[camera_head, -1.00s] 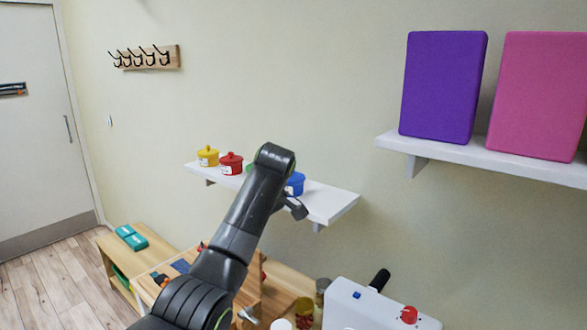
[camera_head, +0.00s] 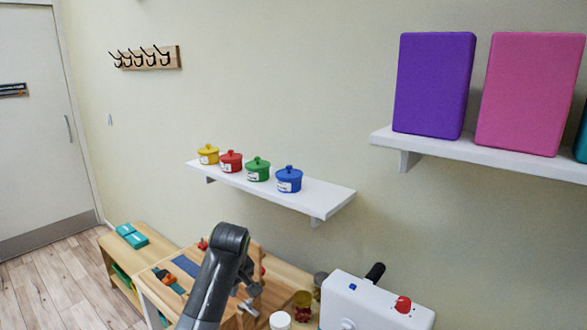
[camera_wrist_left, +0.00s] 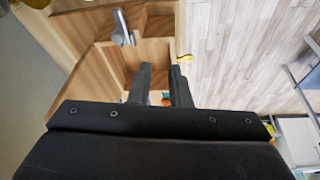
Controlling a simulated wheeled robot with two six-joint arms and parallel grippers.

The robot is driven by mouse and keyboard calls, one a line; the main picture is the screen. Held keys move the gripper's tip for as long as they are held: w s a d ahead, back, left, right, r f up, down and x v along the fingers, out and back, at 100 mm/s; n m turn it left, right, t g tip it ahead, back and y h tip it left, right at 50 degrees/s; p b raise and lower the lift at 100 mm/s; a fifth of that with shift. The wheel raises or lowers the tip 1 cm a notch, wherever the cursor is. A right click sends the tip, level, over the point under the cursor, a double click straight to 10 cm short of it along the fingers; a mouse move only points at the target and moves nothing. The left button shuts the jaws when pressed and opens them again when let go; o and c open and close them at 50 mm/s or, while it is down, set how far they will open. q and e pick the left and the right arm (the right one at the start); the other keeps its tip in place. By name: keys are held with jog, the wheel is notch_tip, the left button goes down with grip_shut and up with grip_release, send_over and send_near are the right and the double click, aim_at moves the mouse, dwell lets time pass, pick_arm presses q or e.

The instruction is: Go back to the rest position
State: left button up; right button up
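My left arm rises from the bottom of the head view, and its gripper (camera_head: 248,280) is low over the wooden bench, partly hidden by the arm's own dark links. In the left wrist view the two black fingers of this gripper (camera_wrist_left: 161,72) stand a little apart, with bare wood showing between them and nothing held. The fingers point toward a wooden box-like part (camera_wrist_left: 120,62) with a metal lever (camera_wrist_left: 122,28). My right gripper is in neither view.
A white wall shelf (camera_head: 325,197) holds yellow (camera_head: 208,155), red (camera_head: 231,163), green (camera_head: 258,170) and blue (camera_head: 288,180) lidded pots. A higher shelf (camera_head: 480,155) carries purple and pink blocks. A white machine (camera_head: 375,305) and small jars stand right of the arm.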

pick_arm(q)
jog(key=s+a+f+m, duration=0.2)
jog(key=s+a+f, duration=0.3)
jog(key=s+f, duration=0.4)
jog(key=s+a+f+m, duration=0.1)
jog(key=s+a+f, duration=0.55)
jog(key=s, duration=0.45)
jog(key=s+a+r+m, duration=0.1)
jog(key=s+a+m, duration=0.1)
jog(key=s, duration=1)
jog(key=s+a+r+m, duration=0.1)
jog(key=s+m, duration=0.2)
jog(key=s, duration=0.9)
notch_tip(320, 180, down, 26)
jog(key=a, duration=0.2)
jog(key=s+d+f+g+h+b, duration=0.1)
jog(key=s+f, duration=1.3)
jog(key=f, duration=0.2)
jog(key=shift+s+d+f+g, duration=0.15)
jog(key=shift+d+f+g, duration=0.15)
jog(key=shift+f+g, duration=0.1)
